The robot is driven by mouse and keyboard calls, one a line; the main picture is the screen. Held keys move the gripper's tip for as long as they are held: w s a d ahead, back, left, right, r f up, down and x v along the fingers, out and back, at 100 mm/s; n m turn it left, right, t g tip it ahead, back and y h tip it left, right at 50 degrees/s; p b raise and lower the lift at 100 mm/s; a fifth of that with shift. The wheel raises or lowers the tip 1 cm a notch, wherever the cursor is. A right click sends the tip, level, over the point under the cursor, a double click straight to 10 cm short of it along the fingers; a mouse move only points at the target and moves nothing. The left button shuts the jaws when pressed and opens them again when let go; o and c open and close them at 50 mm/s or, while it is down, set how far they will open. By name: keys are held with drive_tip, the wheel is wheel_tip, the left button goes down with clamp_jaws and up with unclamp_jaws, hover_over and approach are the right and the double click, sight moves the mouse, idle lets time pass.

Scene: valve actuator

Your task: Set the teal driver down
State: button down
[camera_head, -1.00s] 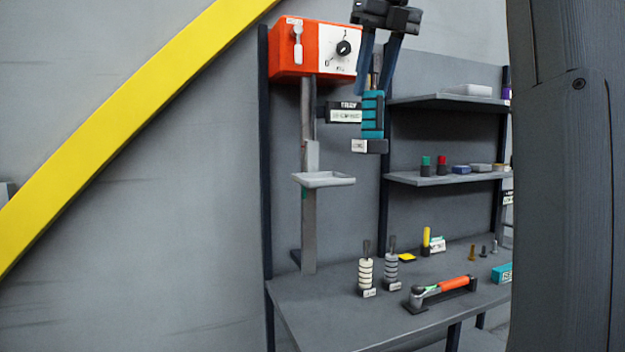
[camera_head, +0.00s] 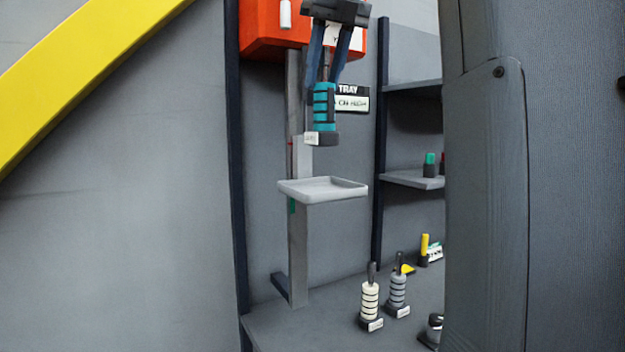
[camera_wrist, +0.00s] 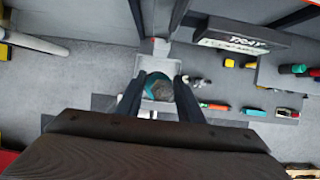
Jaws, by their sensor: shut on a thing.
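The teal driver (camera_head: 324,108) hangs upright in my gripper (camera_head: 328,65), its dark base with a small white label at the bottom. My gripper is shut on its upper shaft. In the head view the driver shows above the small grey tray (camera_head: 322,190), with a clear gap between them. In the wrist view the driver (camera_wrist: 157,86) sits between the fingers, with the pale tray (camera_wrist: 142,66) partly hidden behind it. The tray looks empty in the head view.
A sign reading TRAY (camera_head: 352,99) is beside the post (camera_head: 299,240). An orange box (camera_head: 262,32) is behind my gripper. A cream driver (camera_head: 370,300) and a grey driver (camera_head: 397,290) stand on the bench (camera_head: 290,325) below. Shelves (camera_head: 412,179) are at the right.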

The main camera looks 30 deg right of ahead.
sight(324, 122)
drive_tip(key=shift+f, duration=5)
drive_tip(key=c, duration=1.2)
unclamp_jaws()
drive_tip(key=v, duration=1.2)
